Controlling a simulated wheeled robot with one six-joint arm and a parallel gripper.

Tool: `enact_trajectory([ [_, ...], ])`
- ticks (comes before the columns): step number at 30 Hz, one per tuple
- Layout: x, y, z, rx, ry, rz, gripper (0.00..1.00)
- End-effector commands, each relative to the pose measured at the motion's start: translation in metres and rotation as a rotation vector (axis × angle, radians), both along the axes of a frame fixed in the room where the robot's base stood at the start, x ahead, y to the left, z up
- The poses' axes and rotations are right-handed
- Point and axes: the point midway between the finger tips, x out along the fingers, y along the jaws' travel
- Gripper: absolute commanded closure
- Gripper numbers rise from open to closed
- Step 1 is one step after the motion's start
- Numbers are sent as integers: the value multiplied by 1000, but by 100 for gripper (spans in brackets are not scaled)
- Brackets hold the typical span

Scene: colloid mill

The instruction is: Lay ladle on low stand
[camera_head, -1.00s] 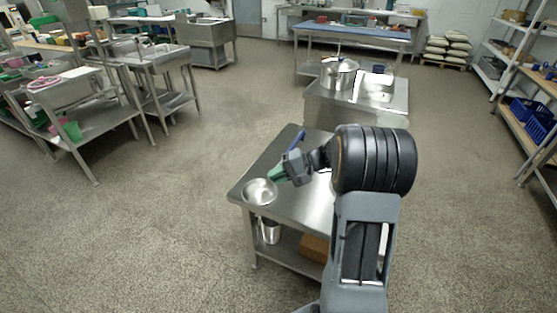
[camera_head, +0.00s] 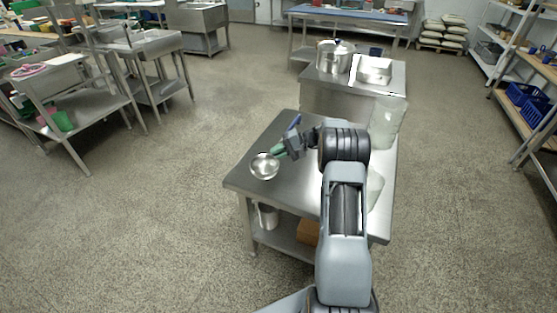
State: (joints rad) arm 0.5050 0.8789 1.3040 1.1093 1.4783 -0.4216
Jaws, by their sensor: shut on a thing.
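My gripper (camera_head: 287,148) is shut on the green handle (camera_head: 280,152) of the ladle. The ladle's shiny metal bowl (camera_head: 265,166) is to the left of the gripper. It shows over the left part of the near steel table (camera_head: 245,183); I cannot tell whether it touches the top. A lower steel stand-like unit (camera_head: 330,97) stands behind this table, with a lidded pot (camera_head: 335,56) and a pale metal box-like item (camera_head: 375,68) on it. I cannot tell which of the two is the low stand.
Clear containers (camera_head: 388,123) stand on the table's right side, partly behind my arm. A blue item (camera_head: 295,123) lies near its far edge. A metal pot (camera_head: 268,215) and a brown box (camera_head: 307,232) are on the lower shelf. Floor to the left is free.

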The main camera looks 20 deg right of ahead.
Motion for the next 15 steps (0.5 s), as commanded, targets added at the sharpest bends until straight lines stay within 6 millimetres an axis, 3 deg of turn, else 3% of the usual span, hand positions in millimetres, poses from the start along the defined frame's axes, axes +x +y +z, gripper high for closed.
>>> enact_trajectory([
  [10, 4, -3, -35, 1, -1, -1, 100],
  [15, 4, -3, -36, 0, -2, 0, 100],
])
